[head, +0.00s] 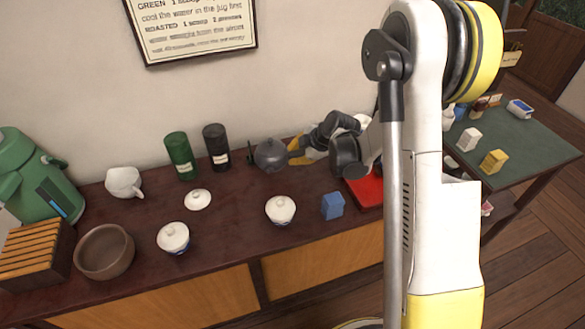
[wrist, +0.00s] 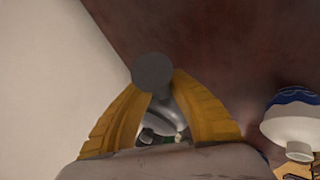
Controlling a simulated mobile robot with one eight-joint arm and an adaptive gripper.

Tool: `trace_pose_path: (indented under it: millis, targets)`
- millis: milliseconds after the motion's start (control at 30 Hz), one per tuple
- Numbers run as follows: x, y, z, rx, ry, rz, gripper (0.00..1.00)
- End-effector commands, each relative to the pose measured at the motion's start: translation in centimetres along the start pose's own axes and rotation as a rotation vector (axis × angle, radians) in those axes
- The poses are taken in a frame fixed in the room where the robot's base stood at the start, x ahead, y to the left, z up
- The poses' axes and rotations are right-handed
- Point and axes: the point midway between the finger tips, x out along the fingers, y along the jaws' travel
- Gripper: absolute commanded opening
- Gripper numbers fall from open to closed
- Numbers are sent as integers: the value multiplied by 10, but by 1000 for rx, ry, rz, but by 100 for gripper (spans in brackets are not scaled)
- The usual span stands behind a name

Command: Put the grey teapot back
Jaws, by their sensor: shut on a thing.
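The grey teapot (head: 271,155) is at the back of the dark counter, right of the black canister. My gripper (head: 298,151) reaches in from the right with its yellow fingers shut on the teapot. In the wrist view, the yellow fingers (wrist: 163,105) close around a grey part with a round dark end (wrist: 153,70), which looks like the teapot's handle. Parts of the teapot are hidden by the fingers. I cannot tell whether its base touches the counter.
A black canister (head: 216,146) and a green canister (head: 180,155) stand left of the teapot. A red tray (head: 365,190) lies right. Wall close behind.

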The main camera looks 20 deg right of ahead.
Motion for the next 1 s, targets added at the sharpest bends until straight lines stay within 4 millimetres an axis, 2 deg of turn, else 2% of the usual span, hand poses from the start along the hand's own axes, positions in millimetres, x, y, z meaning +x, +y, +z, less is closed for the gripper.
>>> trace_pose_path:
  millis: [167,333,700,733,800,1000]
  targets:
    - [12,-6,2,1,0,1,0]
    - [33,-20,12,1,0,1,0]
    - [35,-21,13,1,0,1,0]
    - [36,-22,13,1,-1,1,24]
    - [35,-22,13,0,-1,1,39]
    - [35,-22,13,0,-1,0,39]
